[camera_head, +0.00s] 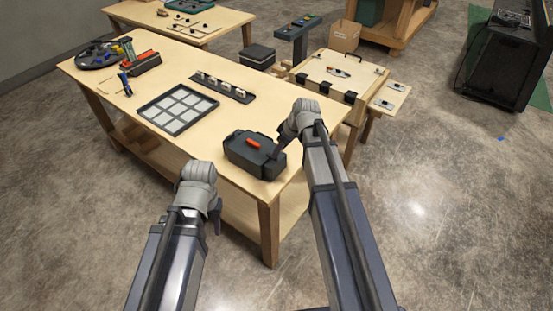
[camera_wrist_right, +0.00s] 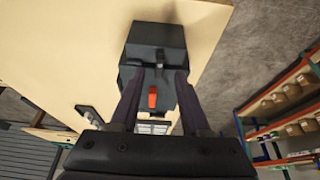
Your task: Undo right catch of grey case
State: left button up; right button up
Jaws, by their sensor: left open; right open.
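The dark grey case (camera_head: 243,158) with an orange handle (camera_head: 253,142) sits shut on the near right corner of the wooden table. It also shows in the right wrist view (camera_wrist_right: 157,42), with the orange handle (camera_wrist_right: 152,97) between my fingers in the picture and a small dark catch (camera_wrist_right: 160,60) on its side. My right gripper (camera_head: 277,153) is at the right end of the case, open; in its wrist view the fingers (camera_wrist_right: 156,82) are spread on either side of the catch. Contact cannot be told. My left gripper (camera_head: 217,215) is open and empty, in front of the table's near edge.
A panelled tray (camera_head: 178,109) and a dark strip with small parts (camera_head: 222,87) lie left of the case on the table (camera_head: 130,107). A round dark tray with tools (camera_head: 98,54) is at the far left end. A wooden chest (camera_head: 340,75) stands behind my right arm.

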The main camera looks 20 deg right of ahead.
aim_at(277, 158)
jog(key=b+x, duration=0.2)
jog(key=x, duration=0.2)
jog(key=shift+b, duration=0.3)
grip_shut()
dwell(0.3)
